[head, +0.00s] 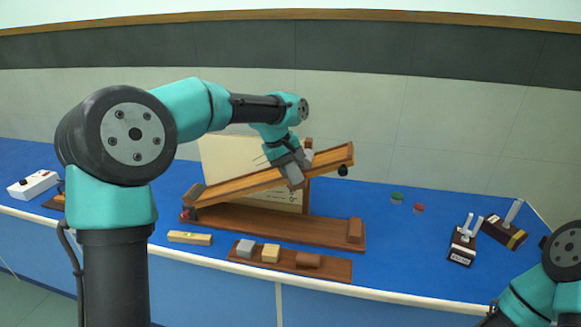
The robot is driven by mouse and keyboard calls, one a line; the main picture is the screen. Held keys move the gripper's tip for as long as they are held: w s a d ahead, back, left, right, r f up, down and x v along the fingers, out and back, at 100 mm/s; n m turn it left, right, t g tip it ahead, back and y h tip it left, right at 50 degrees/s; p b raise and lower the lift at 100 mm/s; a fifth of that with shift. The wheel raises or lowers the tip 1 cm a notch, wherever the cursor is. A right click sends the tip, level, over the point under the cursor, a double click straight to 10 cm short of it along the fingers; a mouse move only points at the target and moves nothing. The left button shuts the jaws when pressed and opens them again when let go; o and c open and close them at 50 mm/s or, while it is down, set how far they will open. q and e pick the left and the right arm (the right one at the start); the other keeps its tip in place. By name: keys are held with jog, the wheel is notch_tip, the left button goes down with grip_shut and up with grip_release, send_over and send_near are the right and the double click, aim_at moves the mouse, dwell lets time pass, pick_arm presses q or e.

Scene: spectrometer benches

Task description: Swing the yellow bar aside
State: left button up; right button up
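A short yellow bar (190,238) lies flat on the blue bench, in front of the left end of a wooden ramp. It has a small mark near its middle and looks like a spirit level. The ramp's tilted orange-brown plank (238,187) rises to the right above a dark wooden base (285,226). My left gripper (294,179) points down over the upper half of the plank, well away from the short bar. Its fingers are small here and I cannot tell whether they are open or touching the plank. Only part of my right arm shows at the lower right; its gripper is not visible.
A wooden strip (328,273) with several blocks lies along the front edge. A pale board (225,152) stands behind the ramp. A white box (32,185) is at far left. Two dark stands (462,246) (504,232) are at right. The bench between ramp and stands is mostly clear.

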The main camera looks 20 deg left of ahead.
pick_arm(q)
jog(key=c, duration=0.8)
